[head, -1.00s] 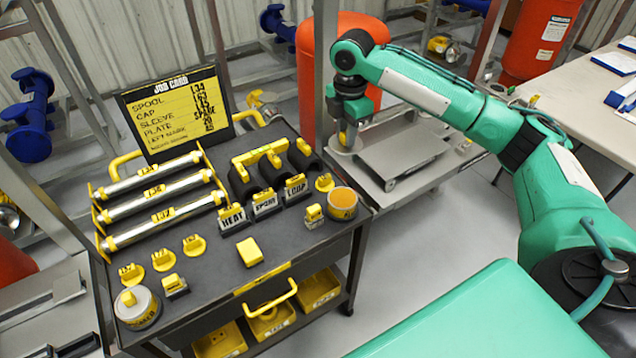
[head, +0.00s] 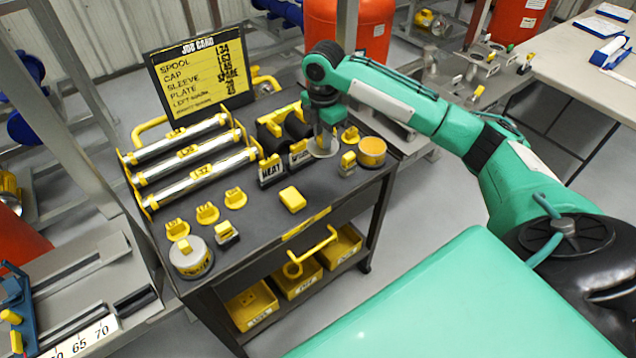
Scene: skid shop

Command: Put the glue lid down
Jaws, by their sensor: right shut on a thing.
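My right gripper (head: 322,137) is shut on the glue lid (head: 324,150), a pale round disc, and points down with it over the back right part of the black cart top (head: 253,222). I cannot tell whether the lid touches the cart. The open glue pot (head: 371,153), with orange glue showing, stands just right of the lid, apart from it. My left gripper is out of view.
Black holders with labels (head: 271,170) stand close left of the lid. A small yellow-topped block (head: 347,163) sits between lid and pot. A yellow block (head: 292,199) and a grey tin (head: 190,258) are nearer the front. Bare cart top lies around the yellow block.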

